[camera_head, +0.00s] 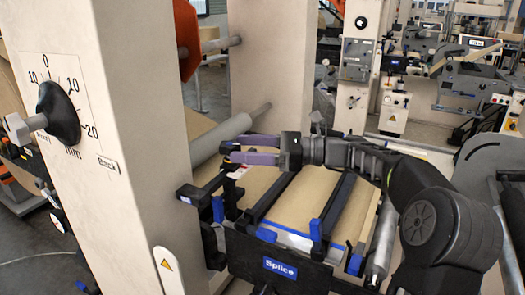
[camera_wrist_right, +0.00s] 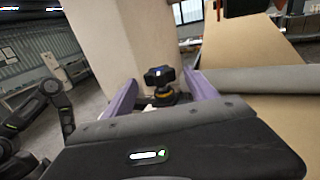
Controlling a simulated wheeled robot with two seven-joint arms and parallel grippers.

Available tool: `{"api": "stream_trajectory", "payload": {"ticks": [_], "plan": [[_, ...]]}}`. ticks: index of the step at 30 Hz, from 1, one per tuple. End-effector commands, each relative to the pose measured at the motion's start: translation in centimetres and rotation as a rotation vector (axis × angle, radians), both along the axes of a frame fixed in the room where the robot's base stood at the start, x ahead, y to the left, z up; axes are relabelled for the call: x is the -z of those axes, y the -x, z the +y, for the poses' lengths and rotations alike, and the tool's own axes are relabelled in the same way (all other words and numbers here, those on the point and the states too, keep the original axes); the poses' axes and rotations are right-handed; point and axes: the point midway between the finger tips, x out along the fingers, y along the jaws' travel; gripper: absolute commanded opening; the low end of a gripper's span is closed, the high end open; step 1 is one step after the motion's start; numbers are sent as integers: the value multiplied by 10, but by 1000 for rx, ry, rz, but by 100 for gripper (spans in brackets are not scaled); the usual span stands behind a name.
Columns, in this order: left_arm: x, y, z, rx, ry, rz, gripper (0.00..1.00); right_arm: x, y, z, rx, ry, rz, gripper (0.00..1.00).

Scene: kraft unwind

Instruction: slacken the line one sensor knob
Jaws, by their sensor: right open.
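A small black knob (camera_wrist_right: 158,76) with a yellow ring below it stands in front of a pale post in the right wrist view. It appears between the two purple fingers of my right gripper (camera_wrist_right: 161,88), with a gap on both sides. In the head view the right gripper (camera_head: 230,149) is open, reaching left from the arm, its fingers by the post. A dark fitting (camera_head: 234,172) shows just below the fingertips; the knob is not clear there. No label naming line one is legible. My left gripper does not show.
A large black dial knob (camera_head: 58,112) with a millimetre scale is on the near post (camera_head: 135,110). A grey roller (camera_head: 222,137) lies just behind the fingers. The splice table (camera_head: 290,268), with dark bars and blue clamps, lies below the right gripper.

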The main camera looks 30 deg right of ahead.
Motion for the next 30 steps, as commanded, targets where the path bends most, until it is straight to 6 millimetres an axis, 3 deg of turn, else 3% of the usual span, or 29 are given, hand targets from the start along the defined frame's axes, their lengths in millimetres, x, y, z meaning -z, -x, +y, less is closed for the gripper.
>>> {"api": "stream_trajectory", "payload": {"ticks": [15, 30], "plan": [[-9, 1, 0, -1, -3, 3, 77, 0, 23, -34, 2, -2, 5, 67], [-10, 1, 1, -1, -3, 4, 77, 0, 28, -38, 0, 0, 0, 67]]}}
